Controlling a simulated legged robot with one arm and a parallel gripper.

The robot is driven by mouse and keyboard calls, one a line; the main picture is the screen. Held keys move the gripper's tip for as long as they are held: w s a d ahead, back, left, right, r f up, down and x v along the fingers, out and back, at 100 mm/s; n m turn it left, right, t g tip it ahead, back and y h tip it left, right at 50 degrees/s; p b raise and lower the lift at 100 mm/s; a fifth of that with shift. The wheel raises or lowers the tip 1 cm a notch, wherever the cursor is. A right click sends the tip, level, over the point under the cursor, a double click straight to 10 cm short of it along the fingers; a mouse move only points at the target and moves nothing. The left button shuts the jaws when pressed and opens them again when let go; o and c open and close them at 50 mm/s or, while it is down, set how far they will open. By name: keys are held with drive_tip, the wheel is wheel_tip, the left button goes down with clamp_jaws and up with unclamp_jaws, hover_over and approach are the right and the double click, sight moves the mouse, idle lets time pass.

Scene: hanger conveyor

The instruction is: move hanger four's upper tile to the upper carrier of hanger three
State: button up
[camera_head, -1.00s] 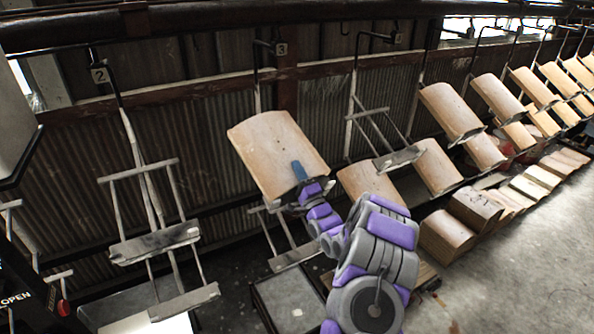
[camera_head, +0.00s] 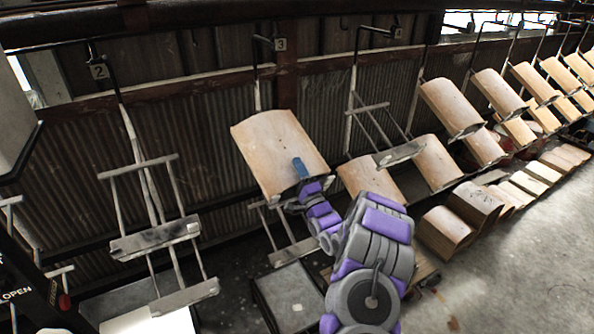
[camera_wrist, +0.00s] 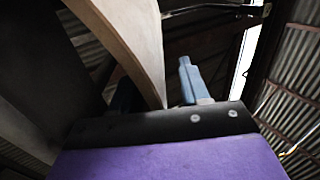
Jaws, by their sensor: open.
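Hanger three, marked by its 3 plate (camera_head: 281,44), has a curved tan tile (camera_head: 272,148) on its upper carrier, tilted back; its lower carrier (camera_head: 292,252) is bare. My gripper (camera_head: 301,178) is at this tile's lower front edge, with a blue finger showing over its face. In the wrist view the open fingers (camera_wrist: 155,88) stand on either side of the tile's edge (camera_wrist: 148,45), with a gap to the blue finger. Hanger four, marked by its 4 plate (camera_head: 397,33), has an empty upper carrier (camera_head: 399,154). A tile (camera_head: 362,177) sits lower, partly behind my arm.
Hanger two has bare carriers (camera_head: 155,238) at the left. More hangers with tiles (camera_head: 452,107) run off to the right. Stacked tiles (camera_head: 447,228) lie on the floor at the right of my arm. A grey box (camera_head: 290,297) stands below hanger three. Open floor lies at the lower right.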

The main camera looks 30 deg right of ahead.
drive_tip(key=shift+f, duration=0.1)
drive_tip(key=shift+s+d+f, duration=0.1)
drive_tip(key=shift+s+f, duration=0.05)
drive_tip(key=shift+s, duration=0.1)
drive_tip(key=p+v, duration=0.2)
drive_tip(key=v, duration=1.4)
drive_tip(key=shift+s, duration=0.4)
drive_tip(key=shift+f, duration=0.15)
